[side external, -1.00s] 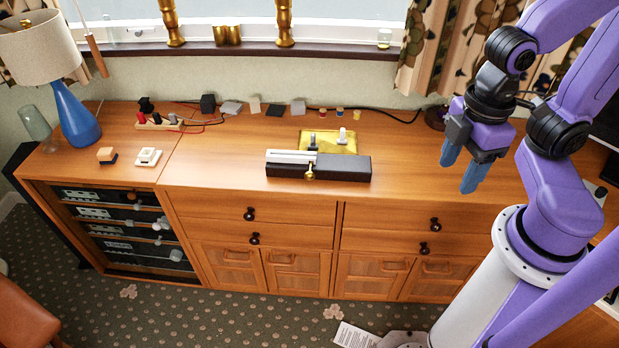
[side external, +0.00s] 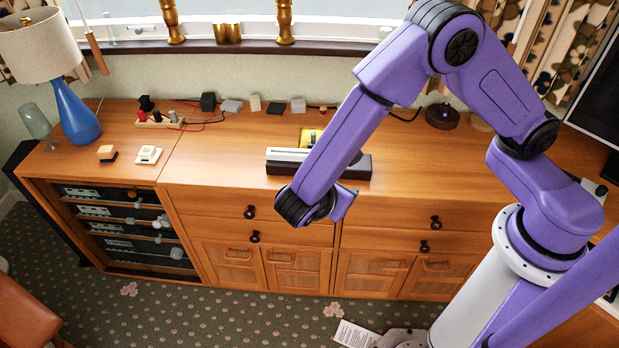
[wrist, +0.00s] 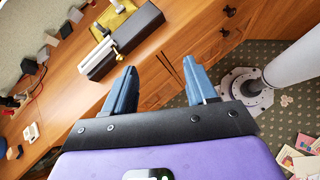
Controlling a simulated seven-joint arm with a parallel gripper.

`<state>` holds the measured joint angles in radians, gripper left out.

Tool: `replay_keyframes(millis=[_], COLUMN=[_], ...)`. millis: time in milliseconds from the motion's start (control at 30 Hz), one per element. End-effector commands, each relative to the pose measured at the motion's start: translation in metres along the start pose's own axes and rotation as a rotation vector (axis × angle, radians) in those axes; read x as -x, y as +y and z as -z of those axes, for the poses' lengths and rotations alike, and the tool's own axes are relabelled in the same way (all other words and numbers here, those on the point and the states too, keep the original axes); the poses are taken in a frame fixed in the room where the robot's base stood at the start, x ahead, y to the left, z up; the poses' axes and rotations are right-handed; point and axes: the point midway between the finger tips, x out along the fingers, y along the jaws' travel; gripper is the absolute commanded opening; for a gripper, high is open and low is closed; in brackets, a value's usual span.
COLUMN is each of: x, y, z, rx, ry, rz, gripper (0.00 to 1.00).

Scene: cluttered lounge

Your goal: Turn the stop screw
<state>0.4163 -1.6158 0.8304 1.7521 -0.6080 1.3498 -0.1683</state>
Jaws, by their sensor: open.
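The fixture, a long black block (side external: 281,169) with a pale rail (side external: 286,154), lies near the cabinet top's front edge. My arm covers its middle in the side view. In the wrist view the black block (wrist: 140,28) and pale rail (wrist: 97,56) are at the upper left. A small brass piece (wrist: 115,49), seemingly the stop screw, shows at the block's side; it is hidden in the side view. My gripper (wrist: 158,66) is open and empty, its blue fingers apart from the fixture.
A yellow tray (side external: 309,136) lies behind the fixture, partly covered by my arm. Small blocks (side external: 276,108) and cables line the back wall. A blue lamp (side external: 76,118) stands at the left.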

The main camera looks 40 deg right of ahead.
Motion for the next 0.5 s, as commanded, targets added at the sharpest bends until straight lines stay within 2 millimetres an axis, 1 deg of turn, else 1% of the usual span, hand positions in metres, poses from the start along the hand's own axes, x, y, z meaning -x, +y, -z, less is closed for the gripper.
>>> replay_keyframes(millis=[33,233,500], x=[-0.005,-0.025,-0.057], y=[0.005,0.023,0.034], z=[0.013,0.057,0.112], rx=[0.033,0.149,0.295], ry=[-0.046,-0.214,-0.437], rz=[-0.024,-0.128,-0.272], gripper=[0.57,0.57,0.57])
